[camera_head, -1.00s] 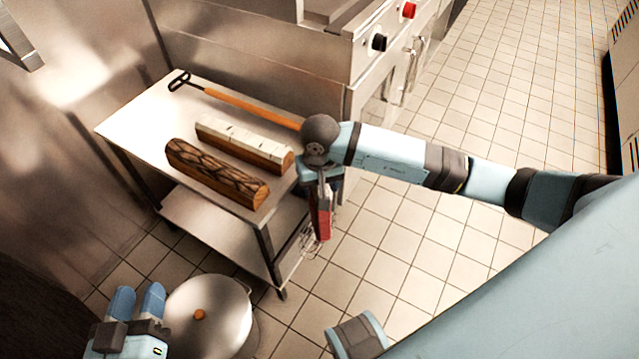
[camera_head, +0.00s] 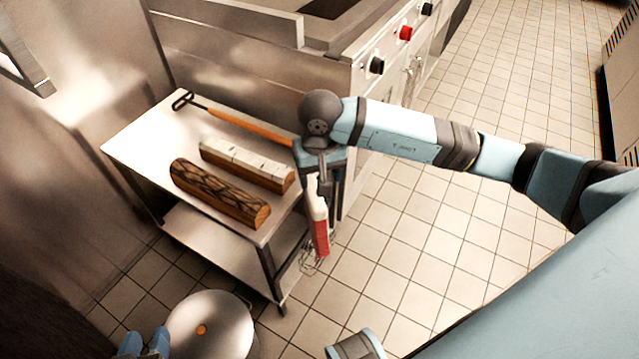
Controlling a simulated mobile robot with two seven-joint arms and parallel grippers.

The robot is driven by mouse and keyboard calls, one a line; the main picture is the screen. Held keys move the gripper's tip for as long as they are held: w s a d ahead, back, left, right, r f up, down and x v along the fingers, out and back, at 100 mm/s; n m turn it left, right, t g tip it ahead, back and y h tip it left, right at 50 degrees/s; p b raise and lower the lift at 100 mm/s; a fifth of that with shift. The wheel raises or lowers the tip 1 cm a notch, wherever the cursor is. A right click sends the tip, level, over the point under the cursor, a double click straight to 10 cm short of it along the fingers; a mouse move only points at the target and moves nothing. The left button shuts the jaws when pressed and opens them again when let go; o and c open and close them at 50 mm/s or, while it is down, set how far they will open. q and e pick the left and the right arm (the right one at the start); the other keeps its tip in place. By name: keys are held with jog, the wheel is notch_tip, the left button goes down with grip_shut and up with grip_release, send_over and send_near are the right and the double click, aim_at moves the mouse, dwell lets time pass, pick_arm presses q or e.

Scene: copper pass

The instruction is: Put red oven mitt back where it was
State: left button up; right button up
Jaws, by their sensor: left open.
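The red oven mitt (camera_head: 320,236), with a pale cuff, hangs upright beside the right end of the steel table. My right gripper (camera_head: 325,200) points down just above and around its cuff. Its fingers look spread, and the cuff no longer moves with it; whether they still touch is hard to see. What the mitt hangs from is hidden behind the gripper. My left gripper (camera_head: 146,340) is open and empty at the bottom left, partly cut off by the frame.
The steel table (camera_head: 140,130) carries a dark log-like cake (camera_head: 215,190), a pale-topped one (camera_head: 245,163) and a long-handled tool (camera_head: 235,119). A round lidded pot (camera_head: 215,325) stands on the floor. The stove (camera_head: 270,80) is behind. Tiled floor at right is clear.

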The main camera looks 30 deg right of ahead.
jog(key=shift+r, duration=0.35)
jog(key=s+a+m+g+y, duration=0.25)
jog(key=s+a+y, duration=0.25)
jog(key=a, duration=0.3)
jog(key=s+a+m+g+y, duration=0.1)
jog(key=s+a+m+y, duration=0.2)
jog(key=s+a+y, duration=0.35)
jog(key=a+r+m+t+y, duration=0.5)
jog(key=r+m+t+y, duration=0.45)
jog(key=m, duration=0.95)
jog(key=w+d+f+m+t+h, duration=0.2)
jog(key=d+m+t+h, duration=0.3)
jog(key=m, duration=1)
jog(key=w+d+f+m+t+h, duration=0.1)
jog(key=d+f+m+t+h, duration=0.15)
jog(key=m+t+h, duration=0.8)
pick_arm(q)
jog(key=shift+s+f, duration=0.25)
jog(key=shift+f, duration=0.1)
pick_arm(e)
jog(key=s+d+f+m+g, duration=0.2)
jog(key=s+f+m+g, duration=0.1)
jog(key=m, duration=0.5)
jog(key=s+d+f+m+g, duration=0.2)
jog(key=s+f+m+g, duration=0.1)
jog(key=f+m+g, duration=0.3)
jog(key=shift+f+m+h, duration=0.35)
jog(key=shift+f+m, duration=0.45)
jog(key=shift+m, duration=0.3)
